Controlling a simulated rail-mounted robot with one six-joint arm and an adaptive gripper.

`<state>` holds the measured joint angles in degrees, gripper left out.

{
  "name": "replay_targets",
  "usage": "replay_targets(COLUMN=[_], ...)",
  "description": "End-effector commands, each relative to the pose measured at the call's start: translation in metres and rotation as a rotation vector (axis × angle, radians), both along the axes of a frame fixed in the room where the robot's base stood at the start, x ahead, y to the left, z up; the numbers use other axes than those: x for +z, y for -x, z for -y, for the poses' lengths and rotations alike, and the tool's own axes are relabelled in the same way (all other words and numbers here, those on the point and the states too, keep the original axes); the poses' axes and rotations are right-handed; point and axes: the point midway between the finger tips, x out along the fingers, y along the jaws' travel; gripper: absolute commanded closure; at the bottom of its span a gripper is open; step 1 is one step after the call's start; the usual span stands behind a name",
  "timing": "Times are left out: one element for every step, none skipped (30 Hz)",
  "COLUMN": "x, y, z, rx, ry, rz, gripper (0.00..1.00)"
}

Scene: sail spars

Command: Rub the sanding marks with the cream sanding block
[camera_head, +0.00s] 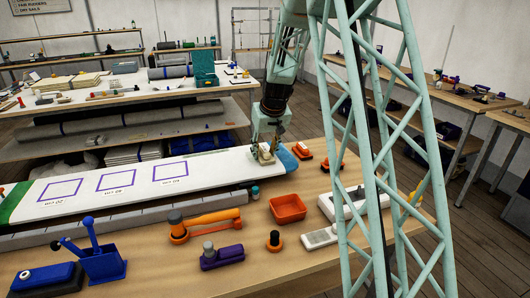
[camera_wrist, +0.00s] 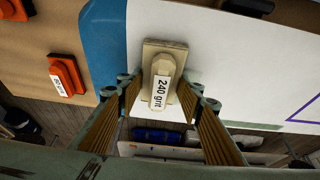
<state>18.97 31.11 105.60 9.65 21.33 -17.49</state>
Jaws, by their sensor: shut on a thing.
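The cream sanding block (camera_wrist: 160,88), labelled "240 grit", is between the fingers of my gripper (camera_wrist: 160,95) in the wrist view. My gripper is shut on it. In the head view, my gripper (camera_head: 265,148) is over the right end of the long white board, near its blue tip. The block is at or just above the board surface; I cannot tell whether it touches. The sanding marks show as purple outlined boxes on the white board (camera_head: 210,165): a left one (camera_head: 62,190), a middle one (camera_head: 115,179) and a right one (camera_head: 169,171). All lie left of my gripper.
Orange sanding blocks (camera_head: 302,150) (camera_wrist: 65,75) sit beyond the blue tip. An orange tray (camera_head: 288,208), an orange-handled tool (camera_head: 205,225), a purple tool (camera_head: 222,257) and a blue holder (camera_head: 100,264) stand in front of the board. The board between gripper and right box looks clear.

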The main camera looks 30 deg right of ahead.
Motion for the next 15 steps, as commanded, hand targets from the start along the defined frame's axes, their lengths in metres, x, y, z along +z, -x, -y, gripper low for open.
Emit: replay_targets(x=[-0.0007,-0.0007,-0.0007,-0.0007,-0.0007,-0.0007,-0.0006,-0.0006,-0.0006,-0.0006,-0.0005,-0.0005,-0.0005,-0.0005,-0.0004], y=[0.0004,0.0004,0.0004,0.0004,0.0004,0.0004,0.0003,0.0002,0.0001,0.0000,-0.0001,-0.0003,-0.0005,-0.0007,-0.0009], z=[-0.0005,-0.0005,-0.0004,-0.0004,-0.0005,-0.0006,-0.0008,-0.0012,-0.0018,-0.0024,-0.0032,-0.0044,-0.0055,-0.0066,-0.0082], rx=[0.000,0.000,0.000,0.000,0.000,0.000,0.000,0.000,0.000,0.001,0.001,0.001,0.002,0.002,0.002], ry=[0.000,-0.001,0.000,-0.001,-0.001,-0.001,-0.001,-0.001,-0.001,-0.001,-0.001,0.000,0.000,0.000,0.000], rz=[-0.001,-0.001,-0.001,-0.001,-0.001,-0.001,-0.001,-0.001,-0.001,-0.001,-0.001,-0.002,-0.002,-0.002,-0.002], gripper=[0.78,0.78,0.78,0.78,0.78,0.78,0.78,0.78,0.78,0.78,0.78,0.78,0.78,0.78,0.78])
